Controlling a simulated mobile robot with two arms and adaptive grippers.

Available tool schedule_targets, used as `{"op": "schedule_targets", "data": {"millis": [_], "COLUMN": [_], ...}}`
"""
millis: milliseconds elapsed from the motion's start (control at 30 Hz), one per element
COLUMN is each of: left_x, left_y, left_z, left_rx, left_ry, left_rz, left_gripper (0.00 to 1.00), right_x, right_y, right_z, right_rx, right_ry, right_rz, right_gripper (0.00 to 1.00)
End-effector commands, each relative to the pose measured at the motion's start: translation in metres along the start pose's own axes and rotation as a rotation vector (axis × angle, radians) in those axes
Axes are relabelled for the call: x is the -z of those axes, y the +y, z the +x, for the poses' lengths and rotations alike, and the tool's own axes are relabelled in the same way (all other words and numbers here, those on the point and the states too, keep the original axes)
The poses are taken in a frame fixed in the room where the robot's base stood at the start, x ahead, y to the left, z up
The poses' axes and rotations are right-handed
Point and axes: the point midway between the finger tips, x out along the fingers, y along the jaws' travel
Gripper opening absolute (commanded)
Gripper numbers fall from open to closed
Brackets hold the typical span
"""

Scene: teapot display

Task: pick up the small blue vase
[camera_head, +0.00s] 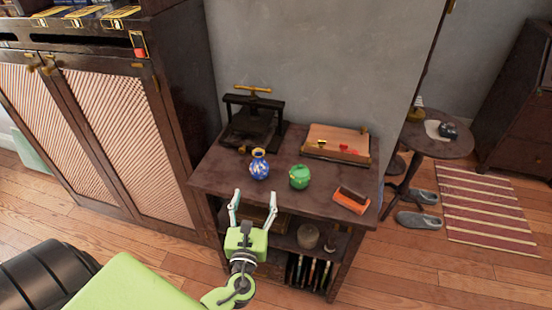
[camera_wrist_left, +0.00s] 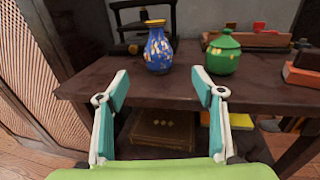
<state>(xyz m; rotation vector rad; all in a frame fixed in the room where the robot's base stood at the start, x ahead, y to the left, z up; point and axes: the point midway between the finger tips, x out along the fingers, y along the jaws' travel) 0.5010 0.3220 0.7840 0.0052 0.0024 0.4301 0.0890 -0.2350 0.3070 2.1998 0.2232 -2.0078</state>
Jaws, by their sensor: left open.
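The small blue vase (camera_head: 259,165) stands upright on the dark wooden table, left of a green lidded pot (camera_head: 299,177). It is blue with gold patches and a gold rim. In the left wrist view the vase (camera_wrist_left: 158,48) stands beyond the fingertips, between them in the picture. My left gripper (camera_head: 255,199) is open and empty at the table's front edge, short of the vase. Its two fingers (camera_wrist_left: 162,90) are spread in the left wrist view. My right gripper is not in view.
A black press (camera_head: 252,122) stands behind the vase. A wooden box (camera_head: 337,143) and an orange-red block (camera_head: 351,200) are to the right. The table's front edge (camera_wrist_left: 150,92) and the shelf below, holding a brown book (camera_wrist_left: 163,130), are close to my fingers. A tall cabinet (camera_head: 110,120) stands left.

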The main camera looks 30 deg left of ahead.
Motion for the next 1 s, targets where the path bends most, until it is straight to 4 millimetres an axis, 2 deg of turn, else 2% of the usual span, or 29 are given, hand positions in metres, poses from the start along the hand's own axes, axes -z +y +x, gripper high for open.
{"op": "schedule_targets", "data": {"millis": [333,633,800,1000], "left_x": [0.001,0.001,0.003,0.003], "left_y": [0.000,0.001,0.000,0.001], "left_z": [0.065,0.090,0.116,0.133], "left_rx": [-0.001,-0.002,-0.003,-0.002], "left_ry": [-0.004,-0.003,-0.003,-0.001], "left_rz": [0.000,-0.003,-0.004,-0.003], "left_gripper": [0.62,0.62,0.62,0.62], "right_x": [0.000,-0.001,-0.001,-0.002], "right_y": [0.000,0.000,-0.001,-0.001], "right_z": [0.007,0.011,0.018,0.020], "right_rx": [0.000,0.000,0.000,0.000], "right_ry": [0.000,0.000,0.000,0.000], "right_rz": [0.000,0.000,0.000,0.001], "right_gripper": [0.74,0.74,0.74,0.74]}}
